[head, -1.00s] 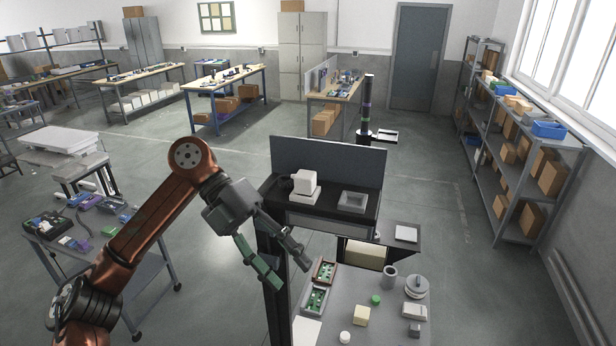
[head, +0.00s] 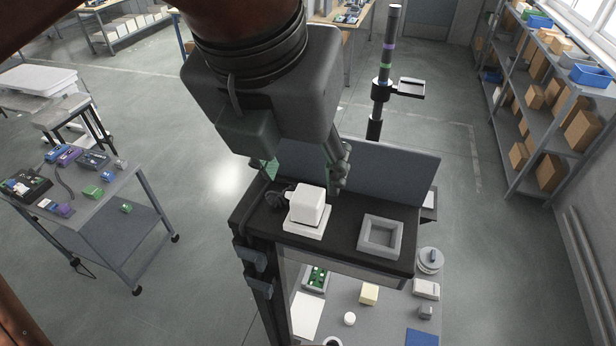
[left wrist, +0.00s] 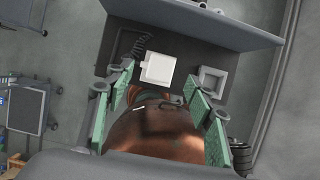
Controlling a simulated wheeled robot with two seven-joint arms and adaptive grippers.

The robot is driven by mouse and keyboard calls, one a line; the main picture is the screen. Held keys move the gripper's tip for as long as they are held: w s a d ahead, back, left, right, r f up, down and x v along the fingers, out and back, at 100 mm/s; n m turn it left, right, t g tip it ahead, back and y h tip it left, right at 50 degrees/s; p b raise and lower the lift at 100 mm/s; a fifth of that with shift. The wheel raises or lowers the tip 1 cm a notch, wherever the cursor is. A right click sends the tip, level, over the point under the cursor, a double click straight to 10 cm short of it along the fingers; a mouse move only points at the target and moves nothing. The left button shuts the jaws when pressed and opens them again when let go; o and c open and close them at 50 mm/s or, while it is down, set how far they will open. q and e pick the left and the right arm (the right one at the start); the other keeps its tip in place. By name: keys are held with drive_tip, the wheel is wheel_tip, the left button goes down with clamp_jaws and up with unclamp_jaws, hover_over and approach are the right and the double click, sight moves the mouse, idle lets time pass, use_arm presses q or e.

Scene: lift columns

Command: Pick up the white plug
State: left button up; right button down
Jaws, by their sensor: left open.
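The white plug (head: 308,205) is a white block on the black upper shelf (head: 345,248). It rests on a wider, flat white base (head: 306,222). In the left wrist view the plug (left wrist: 158,67) lies between and beyond the fingertips. My left gripper (head: 304,172) is open and empty. It hangs just behind and above the plug, fingers pointing down, not visibly touching it. The gripper body hides part of the area behind the plug. A grey square frame with a hollow middle (head: 366,244) is to the right of the plug. My right gripper is not in view.
A dark upright panel (head: 400,182) closes the back of the shelf. A black coiled cord (left wrist: 141,45) lies beside the plug. A cart (head: 120,215) stands at the left, with open floor between.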

sight(307, 196)
use_arm(q)
drive_tip(key=shift+w+f, duration=0.15)
drive_tip(key=shift+f, duration=0.05)
drive_tip(key=shift+s+p+x, duration=0.2)
drive_tip(key=shift+p+x, duration=0.2)
drive_tip(key=shift+x, duration=0.75)
drive_tip(key=x, duration=0.1)
drive_tip(key=p+x, duration=0.1)
drive_tip(key=x, duration=0.1)
drive_tip(key=shift+s+f+p, duration=0.1)
drive_tip(key=shift+f+p, duration=0.2)
drive_tip(key=shift+f, duration=0.05)
drive_tip(key=shift+w+d+f, duration=0.15)
drive_tip(key=shift+w+f, duration=0.05)
drive_tip(key=shift+f, duration=0.4)
drive_tip(key=shift+c, duration=0.5)
drive_tip(key=c, duration=1.1)
drive_tip(key=shift+o, duration=0.2)
drive_tip(key=shift+r, duration=0.15)
